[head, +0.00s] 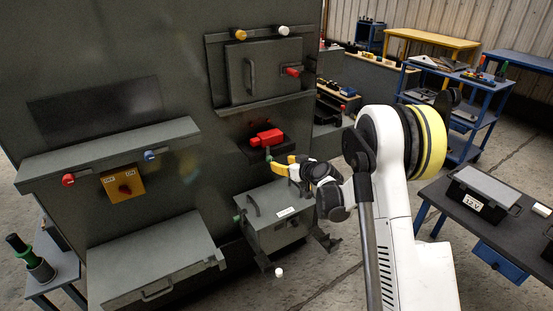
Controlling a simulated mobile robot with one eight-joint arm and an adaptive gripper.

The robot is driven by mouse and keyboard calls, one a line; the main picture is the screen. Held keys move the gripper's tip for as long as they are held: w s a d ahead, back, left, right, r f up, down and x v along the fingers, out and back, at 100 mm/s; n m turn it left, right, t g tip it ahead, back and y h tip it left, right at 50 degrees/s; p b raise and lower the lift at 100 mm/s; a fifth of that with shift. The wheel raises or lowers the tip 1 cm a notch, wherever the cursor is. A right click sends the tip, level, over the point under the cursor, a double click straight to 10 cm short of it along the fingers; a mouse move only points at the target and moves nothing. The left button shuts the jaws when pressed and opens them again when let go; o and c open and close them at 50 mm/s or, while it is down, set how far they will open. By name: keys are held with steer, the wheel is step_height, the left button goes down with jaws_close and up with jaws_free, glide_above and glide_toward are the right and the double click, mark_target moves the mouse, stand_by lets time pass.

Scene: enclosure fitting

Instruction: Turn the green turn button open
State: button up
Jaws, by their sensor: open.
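My gripper (275,164), with yellow fingers, is at the end of my white arm in the middle of the view. It is open and points left, just below a red block-like part (267,138) on the dark enclosure. A small green piece (268,154) shows right at the fingertips; I cannot tell whether they touch it or how it is turned. Another small green part (237,218) is at the left edge of a grey box (268,226) with a handle, below my gripper. I cannot tell which green part is the turn button.
The enclosure (100,80) carries a small upper door (262,70) with a red knob, and a ledge (110,150) with red and blue knobs. A grey chest (150,262) stands at lower left. A blue-legged bench (480,210) is at right; some floor is free between.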

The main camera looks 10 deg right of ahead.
mark_target(271, 160)
steer(key=b+x, duration=0.2)
steer(key=x, duration=0.8)
steer(key=shift+b, duration=0.4)
jaws_close()
